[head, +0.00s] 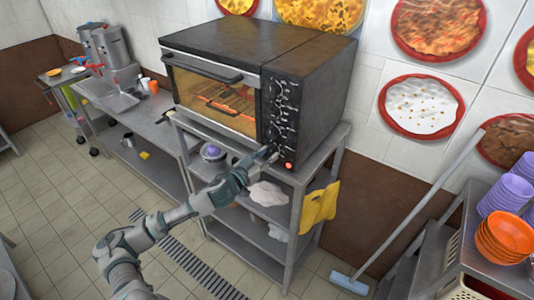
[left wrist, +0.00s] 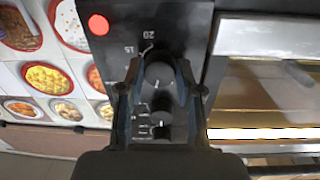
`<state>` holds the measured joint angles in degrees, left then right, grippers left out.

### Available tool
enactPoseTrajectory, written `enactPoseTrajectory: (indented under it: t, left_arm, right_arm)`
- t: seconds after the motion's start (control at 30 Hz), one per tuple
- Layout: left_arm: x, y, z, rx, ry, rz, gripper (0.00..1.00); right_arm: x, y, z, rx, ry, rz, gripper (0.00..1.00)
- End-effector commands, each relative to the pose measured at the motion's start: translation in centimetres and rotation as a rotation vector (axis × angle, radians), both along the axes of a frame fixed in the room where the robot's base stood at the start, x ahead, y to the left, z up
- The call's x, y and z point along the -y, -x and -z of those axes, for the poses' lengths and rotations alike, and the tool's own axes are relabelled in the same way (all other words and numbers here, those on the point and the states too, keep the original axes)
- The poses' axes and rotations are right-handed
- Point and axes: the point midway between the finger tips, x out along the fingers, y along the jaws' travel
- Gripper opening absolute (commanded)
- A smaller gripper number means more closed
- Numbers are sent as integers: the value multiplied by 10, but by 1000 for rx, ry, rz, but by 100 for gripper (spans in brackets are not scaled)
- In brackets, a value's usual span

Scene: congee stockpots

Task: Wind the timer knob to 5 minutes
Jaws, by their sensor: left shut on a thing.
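A dark oven (head: 215,48) with a glass door stands on a grey metal shelf unit, its black control panel (head: 283,100) at the right of its front. My left gripper (head: 270,154) is at the lower part of this panel. In the left wrist view, the dark round timer knob (left wrist: 159,76) sits between the two fingers of the left gripper (left wrist: 160,70), which are shut on its sides. The numbers 20 and 15 show beside the knob; its pointer and the 5 mark cannot be made out. My right gripper is not in view.
A red light (head: 289,165) glows on the panel near the gripper; it also shows in the left wrist view (left wrist: 98,24). A yellow cloth (head: 319,205) hangs on the shelf unit's right side. Orange bowls (head: 503,238) stand at the far right.

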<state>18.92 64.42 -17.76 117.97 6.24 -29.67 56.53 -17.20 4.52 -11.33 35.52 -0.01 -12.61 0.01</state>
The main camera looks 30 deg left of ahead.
Motion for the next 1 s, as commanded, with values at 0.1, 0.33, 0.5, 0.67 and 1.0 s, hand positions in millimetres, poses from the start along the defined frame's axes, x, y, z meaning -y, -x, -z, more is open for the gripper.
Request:
enactPoseTrajectory:
  t: [0.1,0.33,0.5,0.67,1.0]
  left_arm:
    - [-1,0,-4,9,-98,-3,0]
    - [-1,0,-5,23,-272,-2,0]
    - [-1,0,-4,30,-369,-2,0]
    - [-1,0,-4,37,-431,-2,0]
    - [-1,0,-3,40,-471,-2,0]
  right_arm:
    - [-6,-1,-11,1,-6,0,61]
    - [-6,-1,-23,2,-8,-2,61]
    - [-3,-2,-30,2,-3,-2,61]
    - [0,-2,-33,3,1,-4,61]
    - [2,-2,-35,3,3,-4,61]
